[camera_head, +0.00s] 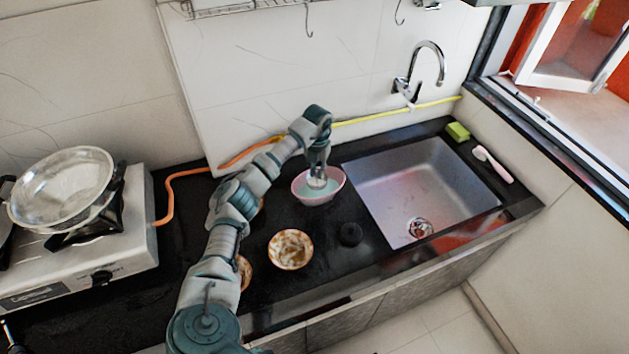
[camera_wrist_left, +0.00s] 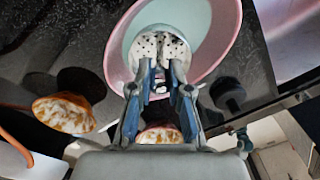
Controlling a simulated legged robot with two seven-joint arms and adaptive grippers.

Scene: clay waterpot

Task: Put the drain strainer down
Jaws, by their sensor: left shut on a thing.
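My left gripper (camera_head: 318,170) is over the pink bowl (camera_head: 301,194), between the stove and the sink. It is shut on the drain strainer (camera_head: 317,183), a small pale piece. In the left wrist view the strainer (camera_wrist_left: 147,48) is white with small dark holes and sits at the fingertips of my gripper (camera_wrist_left: 160,84). Behind it is the pink bowl (camera_wrist_left: 222,45) with a pale green inside. I cannot tell whether the strainer touches the bowl. My right gripper is not in view.
The metal sink (camera_head: 400,190) is to the right, with a green sponge (camera_head: 458,131) and brush (camera_head: 494,164) beyond. A stove with a metal pan (camera_head: 62,187) is at left.

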